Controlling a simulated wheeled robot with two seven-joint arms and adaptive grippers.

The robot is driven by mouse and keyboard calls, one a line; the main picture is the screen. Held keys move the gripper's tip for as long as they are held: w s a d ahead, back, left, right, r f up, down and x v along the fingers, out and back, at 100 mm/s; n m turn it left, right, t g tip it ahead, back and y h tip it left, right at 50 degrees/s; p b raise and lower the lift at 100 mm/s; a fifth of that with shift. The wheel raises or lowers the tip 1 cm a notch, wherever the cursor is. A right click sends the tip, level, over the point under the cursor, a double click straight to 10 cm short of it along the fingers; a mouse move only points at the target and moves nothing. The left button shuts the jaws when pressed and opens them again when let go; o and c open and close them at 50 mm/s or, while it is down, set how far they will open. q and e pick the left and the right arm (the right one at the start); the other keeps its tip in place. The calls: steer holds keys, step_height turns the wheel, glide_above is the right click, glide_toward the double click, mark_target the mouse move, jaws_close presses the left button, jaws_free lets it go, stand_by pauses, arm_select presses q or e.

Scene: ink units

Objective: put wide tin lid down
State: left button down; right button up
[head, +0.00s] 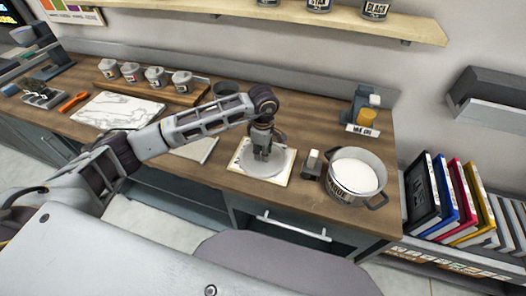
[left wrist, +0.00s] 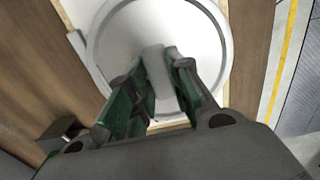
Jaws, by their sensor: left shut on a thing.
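The wide tin lid (head: 264,166) is a round grey disc over a pale square mat (head: 236,160) on the wooden counter. My left gripper (head: 262,153) points down over its middle and is shut on the lid's raised handle. The left wrist view shows the lid (left wrist: 205,35) large, with the handle (left wrist: 155,70) between the fingers of the gripper (left wrist: 160,85). I cannot tell whether the lid touches the mat. The wide tin (head: 349,190) stands open to the right, with white contents. My right gripper is not in view.
A small dark block with a pale top (head: 312,164) stands between mat and tin. A label holder with an orange jar (head: 366,117) is behind. Small labelled tins (head: 155,77) stand on a wooden tray at the back left.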

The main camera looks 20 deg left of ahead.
arm_select(q)
steer(key=shift+f, duration=0.1)
steer(key=c, duration=1.7)
jaws_free()
steer(key=o, duration=0.4)
steer(key=shift+r, duration=0.35)
step_height(320, 180, up, 12)
steer(key=b, duration=0.2)
steer(key=shift+f, duration=0.2)
